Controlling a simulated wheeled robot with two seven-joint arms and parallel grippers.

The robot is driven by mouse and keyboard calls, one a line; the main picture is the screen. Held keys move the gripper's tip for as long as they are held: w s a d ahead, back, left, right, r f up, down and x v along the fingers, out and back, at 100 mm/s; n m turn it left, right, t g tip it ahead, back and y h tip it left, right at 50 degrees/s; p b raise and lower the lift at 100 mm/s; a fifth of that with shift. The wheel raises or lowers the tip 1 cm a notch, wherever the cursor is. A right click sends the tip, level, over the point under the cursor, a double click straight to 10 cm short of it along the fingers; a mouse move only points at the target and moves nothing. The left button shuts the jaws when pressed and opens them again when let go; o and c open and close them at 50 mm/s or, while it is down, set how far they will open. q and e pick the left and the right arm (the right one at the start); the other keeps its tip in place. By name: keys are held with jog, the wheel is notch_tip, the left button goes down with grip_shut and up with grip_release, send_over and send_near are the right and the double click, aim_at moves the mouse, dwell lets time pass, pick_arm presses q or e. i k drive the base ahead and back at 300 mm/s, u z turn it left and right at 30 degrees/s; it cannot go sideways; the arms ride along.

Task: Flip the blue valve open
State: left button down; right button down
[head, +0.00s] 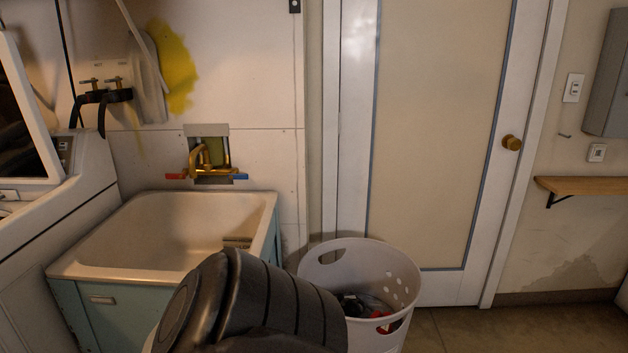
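The blue valve (240,176) is a small blue handle at the right end of the brass faucet (203,160) on the wall above the sink. It lies about level and points out to the right. A matching red valve handle (175,176) sits at the faucet's left end. No water stream can be made out at this size. Neither of my grippers shows in the head view, so nothing of mine is seen touching the valve. A dark ribbed form, possibly part of my own arm, fills the bottom centre and hides the sink's front right corner.
The white sink basin (165,225) on a teal cabinet (97,312) stands below the faucet. A white perforated basket (390,270) with clothes is to its right. A white machine (70,205) stands at the left. A closed door (435,130) is behind; the floor at lower right looks clear.

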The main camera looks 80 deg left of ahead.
aim_at(233, 175)
jog(key=i, duration=0.2)
jog(key=u, duration=3.9)
